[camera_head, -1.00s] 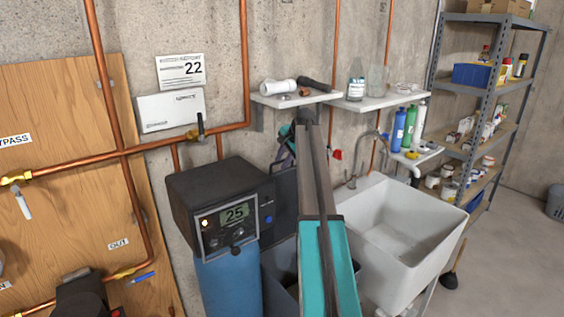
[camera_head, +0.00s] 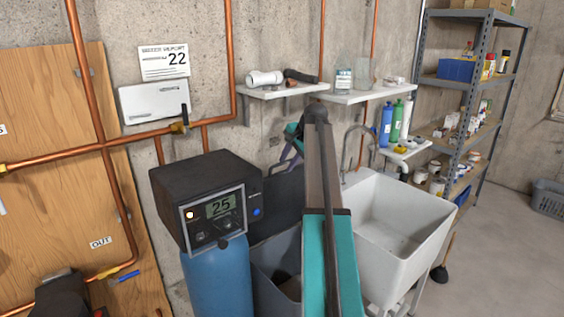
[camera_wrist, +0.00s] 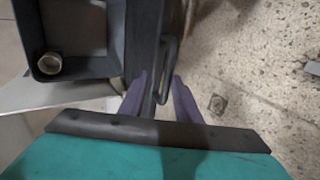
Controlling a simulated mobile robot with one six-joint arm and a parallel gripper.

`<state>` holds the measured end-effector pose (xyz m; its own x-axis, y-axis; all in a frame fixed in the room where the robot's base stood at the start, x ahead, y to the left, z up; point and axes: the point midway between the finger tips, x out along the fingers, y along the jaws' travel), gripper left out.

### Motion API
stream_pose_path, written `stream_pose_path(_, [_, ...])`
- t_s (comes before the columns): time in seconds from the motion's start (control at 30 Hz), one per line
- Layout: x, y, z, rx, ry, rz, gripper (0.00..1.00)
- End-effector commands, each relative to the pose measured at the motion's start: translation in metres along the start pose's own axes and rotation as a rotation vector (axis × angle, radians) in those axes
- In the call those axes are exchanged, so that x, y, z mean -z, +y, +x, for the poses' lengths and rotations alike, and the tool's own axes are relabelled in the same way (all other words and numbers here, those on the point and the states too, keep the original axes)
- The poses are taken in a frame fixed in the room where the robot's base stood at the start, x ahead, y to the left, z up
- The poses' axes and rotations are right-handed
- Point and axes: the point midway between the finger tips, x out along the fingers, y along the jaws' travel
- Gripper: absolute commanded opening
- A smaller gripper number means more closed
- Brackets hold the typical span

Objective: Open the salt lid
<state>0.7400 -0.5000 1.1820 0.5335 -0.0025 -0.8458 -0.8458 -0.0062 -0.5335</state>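The salt lid (camera_head: 280,205) is a dark panel standing upright behind the open grey salt bin (camera_head: 262,277), beside the blue tank. In the wrist view the lid (camera_wrist: 146,35) is seen nearly edge-on, with a dark loop handle (camera_wrist: 168,68) on its side. My gripper (camera_head: 293,143) is by the lid's upper edge, partly hidden behind my arm. In the wrist view, my gripper (camera_wrist: 160,85) has its purple fingers apart, on either side of the lid edge and handle. A gap shows between them; contact is unclear.
A black control head (camera_head: 210,195) on the blue tank (camera_head: 217,280) stands left of the bin. A white sink (camera_head: 400,225) stands to the right. Wall shelves (camera_head: 355,96) with bottles and pipe fittings hang above. Open floor (camera_head: 510,250) lies at the far right.

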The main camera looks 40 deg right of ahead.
Motion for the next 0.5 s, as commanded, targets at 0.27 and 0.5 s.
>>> stream_pose_path(0.27, [-0.0007, 0.0129, -0.0079, -0.001, 0.000, -0.001, 0.29])
stream_pose_path(0.5, [-0.0002, 0.0127, -0.0083, -0.001, 0.000, 0.000, 0.29])
